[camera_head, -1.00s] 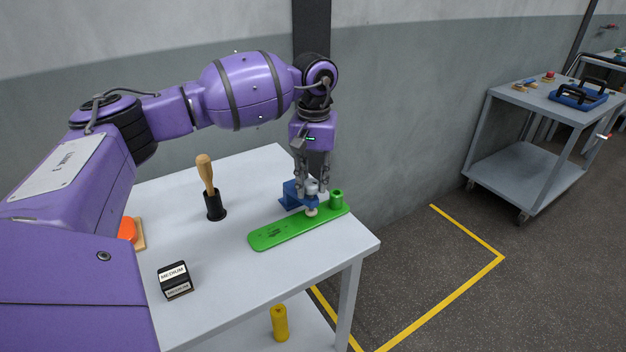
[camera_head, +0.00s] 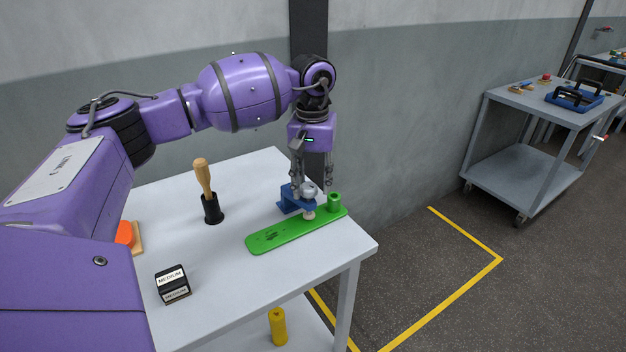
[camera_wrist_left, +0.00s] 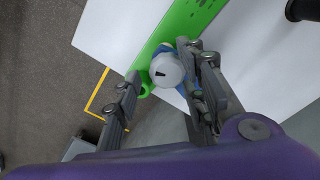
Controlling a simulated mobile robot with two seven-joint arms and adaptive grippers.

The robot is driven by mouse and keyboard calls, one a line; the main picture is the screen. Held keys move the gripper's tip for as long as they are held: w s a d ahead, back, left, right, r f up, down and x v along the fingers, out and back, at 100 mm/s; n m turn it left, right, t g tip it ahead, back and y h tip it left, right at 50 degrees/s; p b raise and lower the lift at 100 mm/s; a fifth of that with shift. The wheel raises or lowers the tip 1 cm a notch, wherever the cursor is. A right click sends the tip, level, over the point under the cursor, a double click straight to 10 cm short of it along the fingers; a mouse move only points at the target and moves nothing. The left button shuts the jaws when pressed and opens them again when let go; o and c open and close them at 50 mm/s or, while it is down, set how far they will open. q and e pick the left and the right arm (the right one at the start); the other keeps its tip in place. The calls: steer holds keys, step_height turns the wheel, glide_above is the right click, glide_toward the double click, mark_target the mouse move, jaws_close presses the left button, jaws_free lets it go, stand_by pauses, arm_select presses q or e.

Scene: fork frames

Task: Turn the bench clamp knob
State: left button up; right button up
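The blue bench clamp (camera_head: 290,203) stands at the far right edge of the table. Its grey knob (camera_head: 308,189) faces up, and the clamp sits against a green plate (camera_head: 275,236) with an upright green cylinder (camera_head: 334,202). My left gripper (camera_head: 313,184) points down over the knob with its fingers spread. In the left wrist view the grey knob (camera_wrist_left: 166,70) lies between the fingers, nearer the right-hand one; a gap shows on the left side. Whether the right-hand finger touches it I cannot tell. My right gripper is not in view.
A wooden-handled tool stands in a black holder (camera_head: 213,209) left of the clamp. A black block labelled MEDIUM (camera_head: 172,284) and an orange object (camera_head: 125,233) are on the table. A yellow cylinder (camera_head: 278,327) is on the lower shelf. A grey cart (camera_head: 525,178) stands apart at right.

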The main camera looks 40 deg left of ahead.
arm_select(q)
step_height(320, 180, up, 12)
stand_by(0.6)
steer(key=shift+o, duration=0.2)
